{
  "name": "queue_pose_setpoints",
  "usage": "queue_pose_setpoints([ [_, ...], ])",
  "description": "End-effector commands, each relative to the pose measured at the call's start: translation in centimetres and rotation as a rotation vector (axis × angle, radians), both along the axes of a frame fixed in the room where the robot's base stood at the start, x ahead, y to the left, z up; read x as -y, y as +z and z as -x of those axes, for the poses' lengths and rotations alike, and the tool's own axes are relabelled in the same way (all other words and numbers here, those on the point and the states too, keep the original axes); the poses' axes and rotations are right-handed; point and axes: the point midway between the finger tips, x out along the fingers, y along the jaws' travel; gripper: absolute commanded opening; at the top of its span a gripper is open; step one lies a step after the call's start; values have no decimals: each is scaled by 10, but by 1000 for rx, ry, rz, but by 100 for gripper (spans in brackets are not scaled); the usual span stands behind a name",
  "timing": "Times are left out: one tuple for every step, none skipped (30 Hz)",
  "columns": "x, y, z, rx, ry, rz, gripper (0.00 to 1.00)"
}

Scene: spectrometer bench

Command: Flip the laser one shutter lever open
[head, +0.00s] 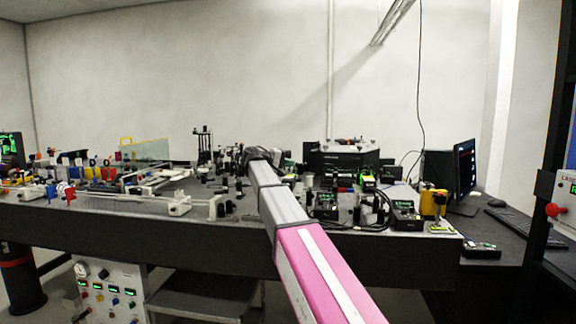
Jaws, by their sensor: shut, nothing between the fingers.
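No lever here is clearly readable as the laser one shutter lever. Small red flag-like (69,193) and blue flag-like (51,191) pieces stand near the front left edge of the bench. At the right edge, a pale panel (566,197) with partly cut-off lettering starting "LAS" carries a red knob (553,210). My arm reaches forward from the lower right over the bench. My gripper (254,154) is a small dark shape at its far end, shut and empty, among dark optics. Its fingertips are hard to make out, and the arm hides part of the bench.
The optics bench (150,233) is crowded with mounts and small boxes. A round black chamber (340,156) stands at the back. A monitor (464,168) and keyboard (525,223) are at the right. A gauge panel (108,290) stands below left. Space above the bench is mostly free.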

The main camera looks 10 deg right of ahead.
Motion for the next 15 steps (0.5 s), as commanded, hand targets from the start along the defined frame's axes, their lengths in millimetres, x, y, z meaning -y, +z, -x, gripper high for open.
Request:
queue_pose_setpoints([
  [3,2,1,11,0,-30,0],
  [4,3,2,17,0,-53,0],
  [6,3,2,28,0,-85,0],
  [8,4,3,37,0,-111,0],
  [9,4,3,46,0,-138,0],
  [12,5,4,58,0,-174,0],
  [14,5,5,68,-1,-202,0],
  [16,5,6,76,-1,-230,0],
  [18,5,6,87,-1,-266,0],
  [20,5,7,97,-1,-293,0],
  [21,5,8,105,0,-320,0],
  [24,6,8,116,0,-356,0],
  [26,6,9,127,-1,-383,0],
  [28,6,10,136,-1,-410,0],
  [30,5,10,146,0,-446,0],
])
